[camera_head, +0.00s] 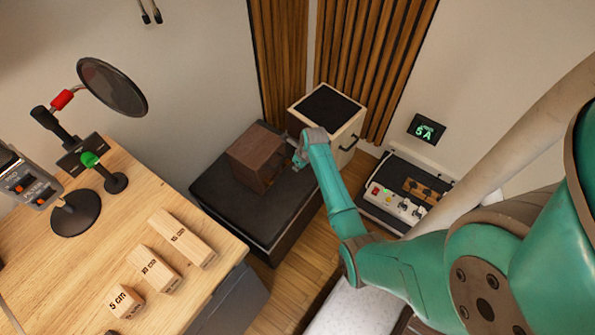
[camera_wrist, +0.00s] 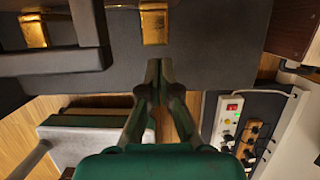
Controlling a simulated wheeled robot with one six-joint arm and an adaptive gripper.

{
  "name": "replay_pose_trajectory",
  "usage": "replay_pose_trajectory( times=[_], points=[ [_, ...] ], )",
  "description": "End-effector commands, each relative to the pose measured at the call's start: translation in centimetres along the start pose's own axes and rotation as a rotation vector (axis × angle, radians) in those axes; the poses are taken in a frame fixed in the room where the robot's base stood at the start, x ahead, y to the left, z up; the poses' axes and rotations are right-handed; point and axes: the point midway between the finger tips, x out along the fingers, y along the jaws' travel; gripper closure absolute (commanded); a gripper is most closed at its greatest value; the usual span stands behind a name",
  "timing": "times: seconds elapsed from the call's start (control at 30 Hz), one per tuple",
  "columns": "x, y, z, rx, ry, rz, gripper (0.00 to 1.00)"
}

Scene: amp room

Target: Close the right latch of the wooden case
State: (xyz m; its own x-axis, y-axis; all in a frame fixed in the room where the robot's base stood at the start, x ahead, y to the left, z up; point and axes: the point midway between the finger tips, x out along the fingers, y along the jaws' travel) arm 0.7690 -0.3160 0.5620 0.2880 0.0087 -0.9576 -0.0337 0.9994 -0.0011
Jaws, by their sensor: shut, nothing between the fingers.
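The dark brown wooden case (camera_head: 254,152) stands on a black padded bench (camera_head: 222,202) in the head view. My gripper (camera_head: 298,160) is at its right side, close to it. In the wrist view two brass-coloured latches show at the top edge: one at the left (camera_wrist: 33,30) and the right latch (camera_wrist: 154,24). A dark handle (camera_wrist: 75,60) is between them. My gripper (camera_wrist: 159,68) is shut and empty, its fingertips just below the right latch in the picture. I cannot tell whether they touch anything, or how the latches stand.
A pale cabinet with a black top (camera_head: 328,107) stands behind the case. A power strip (camera_head: 397,200) is on the right, also in the wrist view (camera_wrist: 229,120). A wooden desk (camera_head: 85,230) with several marked blocks is at the left. Wood floor (camera_head: 292,265) shows between.

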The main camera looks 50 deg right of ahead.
Motion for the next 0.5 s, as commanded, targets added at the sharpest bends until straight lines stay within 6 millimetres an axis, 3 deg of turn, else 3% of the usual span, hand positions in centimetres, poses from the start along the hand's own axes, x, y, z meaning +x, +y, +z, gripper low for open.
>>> replay_pose_trajectory(
  times=[0.5],
  points=[
    [-1.0,0.1,0.2,0.0,-0.001,0.0,1.0]
  ],
)
